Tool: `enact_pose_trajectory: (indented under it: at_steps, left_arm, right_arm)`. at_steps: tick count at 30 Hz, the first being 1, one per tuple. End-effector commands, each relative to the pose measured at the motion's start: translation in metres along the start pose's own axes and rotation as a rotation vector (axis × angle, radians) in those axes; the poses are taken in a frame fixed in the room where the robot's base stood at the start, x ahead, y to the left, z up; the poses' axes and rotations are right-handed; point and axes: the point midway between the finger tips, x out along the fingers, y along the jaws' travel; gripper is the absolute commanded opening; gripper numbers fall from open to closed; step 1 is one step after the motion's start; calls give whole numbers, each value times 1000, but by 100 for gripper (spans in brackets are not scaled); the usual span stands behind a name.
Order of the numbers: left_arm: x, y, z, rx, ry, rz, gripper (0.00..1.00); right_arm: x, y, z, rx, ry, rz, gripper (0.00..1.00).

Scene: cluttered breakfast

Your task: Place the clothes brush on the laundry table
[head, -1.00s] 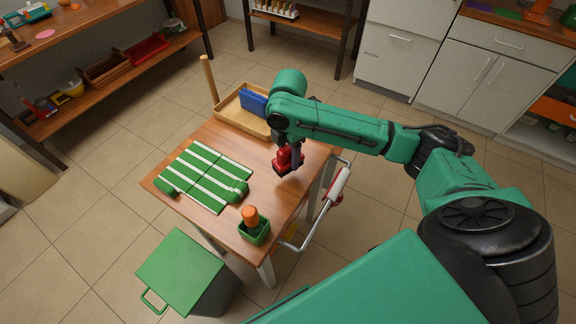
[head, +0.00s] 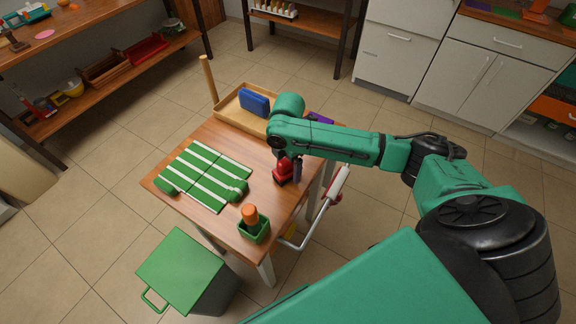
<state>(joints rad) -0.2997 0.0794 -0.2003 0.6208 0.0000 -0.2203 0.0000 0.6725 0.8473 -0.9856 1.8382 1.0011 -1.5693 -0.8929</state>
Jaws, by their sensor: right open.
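The laundry table (head: 205,139) is a small wooden table in the middle of the head view. A small red object (head: 283,172) with a dark underside is at its right side; it may be the clothes brush, but I cannot tell for sure. My right gripper (head: 296,172) is open, close beside the red object on its right. My arm covers part of the gripper, and I cannot tell whether they touch. My left gripper is not in view.
A green-and-white striped cloth (head: 206,174) lies on the table. A green pot (head: 258,232) with an orange item (head: 250,214) stands at the front corner. A wooden tray (head: 228,107) with a blue block (head: 255,102) is at the back. A green-lidded bin (head: 180,268) stands in front.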

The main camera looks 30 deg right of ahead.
Motion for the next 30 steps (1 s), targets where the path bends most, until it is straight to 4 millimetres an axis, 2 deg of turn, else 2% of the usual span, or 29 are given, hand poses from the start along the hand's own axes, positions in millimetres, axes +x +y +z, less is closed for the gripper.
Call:
enact_pose_trajectory:
  at_steps: [5, 12, 16, 21, 30]
  left_arm:
    - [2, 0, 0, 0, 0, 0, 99]
    - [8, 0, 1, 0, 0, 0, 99]
    - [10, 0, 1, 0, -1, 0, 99]
    - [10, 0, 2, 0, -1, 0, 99]
    - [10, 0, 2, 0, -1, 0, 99]
  right_arm:
    - [-18, 1, 0, 0, 1, 3, 87]
    - [-83, 2, 0, 0, 1, 6, 87]
    - [-110, 1, 0, 0, 1, 4, 87]
    - [-123, 0, 0, 1, 1, 1, 87]
    - [-122, 0, 0, 1, 1, 0, 87]
